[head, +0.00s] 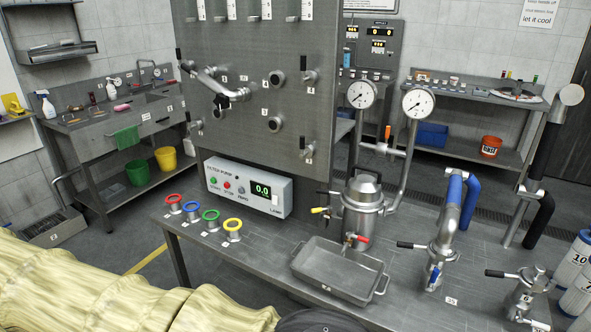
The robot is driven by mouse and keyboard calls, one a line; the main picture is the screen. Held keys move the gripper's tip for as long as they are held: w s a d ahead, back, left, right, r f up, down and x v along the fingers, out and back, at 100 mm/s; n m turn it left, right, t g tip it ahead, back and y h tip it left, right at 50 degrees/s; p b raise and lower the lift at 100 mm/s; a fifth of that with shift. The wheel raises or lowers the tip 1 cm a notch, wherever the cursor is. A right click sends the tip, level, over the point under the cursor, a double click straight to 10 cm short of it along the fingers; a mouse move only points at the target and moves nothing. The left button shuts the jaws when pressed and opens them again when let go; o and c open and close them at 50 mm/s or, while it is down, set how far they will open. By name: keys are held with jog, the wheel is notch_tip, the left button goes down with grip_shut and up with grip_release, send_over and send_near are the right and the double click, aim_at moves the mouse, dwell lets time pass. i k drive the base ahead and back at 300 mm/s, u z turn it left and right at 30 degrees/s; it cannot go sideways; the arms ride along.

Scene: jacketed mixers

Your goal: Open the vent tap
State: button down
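A steel filter vessel (362,208) with a clamped lid stands on the bench behind a shallow steel tray (338,270). A small tap with a yellow handle (320,210) sticks out at the vessel's left. A tap with a red handle (357,238) is low on its front, above the tray. An orange lever (387,133) stands upright on the pipework between two gauges. I cannot read a label that tells which one is the vent tap. My gripper is not in view; only my yellow-covered arm shows along the bottom left.
A pump control box (248,187) and several coloured rings, one yellow (233,228), are left of the tray. Gauges (361,94) stand above the vessel. A valve with a blue handle (434,276) and black-levered pipework are at right. The bench front between rings and tray is clear.

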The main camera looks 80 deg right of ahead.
aim_at(328, 209)
jog(key=k, duration=0.75)
jog(key=z, duration=1.35)
